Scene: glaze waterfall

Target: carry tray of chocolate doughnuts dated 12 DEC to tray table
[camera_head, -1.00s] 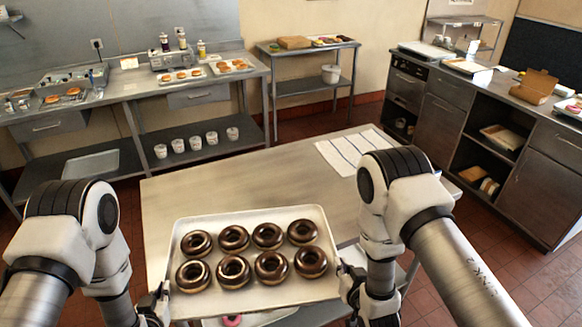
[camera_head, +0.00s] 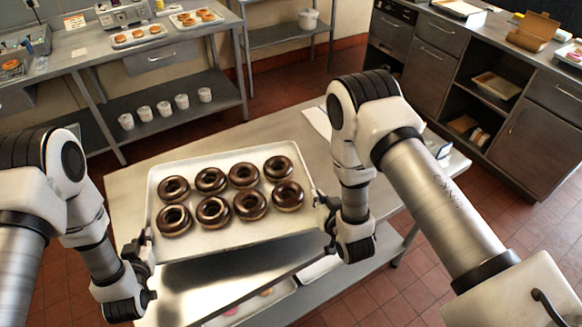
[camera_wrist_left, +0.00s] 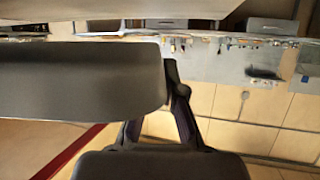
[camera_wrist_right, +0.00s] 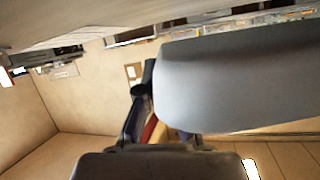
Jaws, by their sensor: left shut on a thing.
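A pale metal tray (camera_head: 240,240) holds two rows of chocolate-glazed doughnuts (camera_head: 250,205). It hangs above a steel table (camera_head: 125,195), tilted slightly in the picture. No date label can be read on it. My left gripper (camera_head: 140,250) is shut on the tray's left edge. My right gripper (camera_head: 324,212) is at the tray's right edge and appears shut on it. In both wrist views a broad grey shape fills much of the picture and hides the fingertips. I cannot tell which surface is the tray table.
A lower shelf under the steel table bears a tray with pink-glazed pastries (camera_head: 232,312). A counter with drawers (camera_head: 455,65) stands at right. A bench at left has white cups (camera_head: 165,108) on its lower shelf. Red tile floor (camera_head: 285,85) is clear between them.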

